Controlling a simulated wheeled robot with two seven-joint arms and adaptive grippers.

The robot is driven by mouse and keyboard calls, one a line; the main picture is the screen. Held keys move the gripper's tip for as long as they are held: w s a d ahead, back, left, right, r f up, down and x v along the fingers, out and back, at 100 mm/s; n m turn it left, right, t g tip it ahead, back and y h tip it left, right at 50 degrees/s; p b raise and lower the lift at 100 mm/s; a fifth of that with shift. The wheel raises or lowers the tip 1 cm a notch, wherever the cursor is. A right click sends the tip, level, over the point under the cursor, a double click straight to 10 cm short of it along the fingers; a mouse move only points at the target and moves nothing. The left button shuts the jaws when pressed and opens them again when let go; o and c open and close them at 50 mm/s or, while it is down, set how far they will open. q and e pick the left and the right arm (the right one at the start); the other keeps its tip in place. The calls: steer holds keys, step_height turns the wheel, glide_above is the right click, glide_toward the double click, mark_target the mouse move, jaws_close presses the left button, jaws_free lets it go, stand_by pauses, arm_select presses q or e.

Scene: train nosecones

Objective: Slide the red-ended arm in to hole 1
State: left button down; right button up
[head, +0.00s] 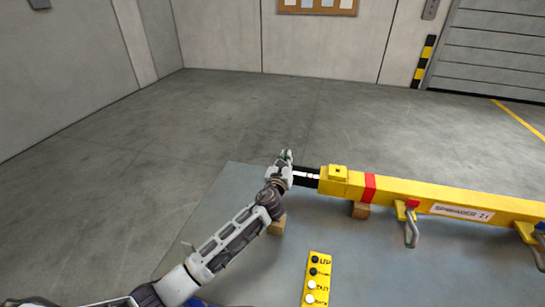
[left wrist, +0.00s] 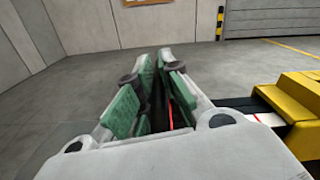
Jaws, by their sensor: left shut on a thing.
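The yellow spreader beam (head: 460,197) lies across the right half of the head view. A dark arm with white marks (head: 306,177) sticks out of its left end. My left gripper (head: 287,155) is at the outer end of that arm. In the left wrist view, the green-padded fingers (left wrist: 158,60) are shut on the arm, and a thin red strip (left wrist: 171,115) shows between them. Most of the red end is hidden by the gripper. The arm's white-marked part (left wrist: 250,108) enters the yellow sleeve (left wrist: 294,105). Hole markings are too small to read. My right gripper is not in view.
Wooden blocks stand below the beam (head: 361,211) and below the arm (head: 278,225). Grey shackles (head: 411,232) hang from the beam. A yellow panel with black and white buttons (head: 318,278) is in front. The floor behind and left is clear.

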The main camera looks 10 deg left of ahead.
mark_target(294, 171)
arm_select(q)
steer(key=d, duration=0.2)
steer(key=shift+s+d+f, duration=0.15)
steer(key=shift+d+f, duration=0.1)
steer(key=shift+d, duration=0.15)
steer(key=c, duration=1.7)
jaws_free()
steer(key=shift+o, duration=0.9)
steer(key=shift+d, duration=0.1)
steer(key=shift+o, duration=0.2)
steer(key=shift+s+d+f, duration=0.15)
steer(key=shift+s, duration=0.25)
steer(key=s+a, duration=0.1)
steer(key=s, duration=1)
steer(key=shift+a+r, duration=0.2)
steer(key=shift+r, duration=0.15)
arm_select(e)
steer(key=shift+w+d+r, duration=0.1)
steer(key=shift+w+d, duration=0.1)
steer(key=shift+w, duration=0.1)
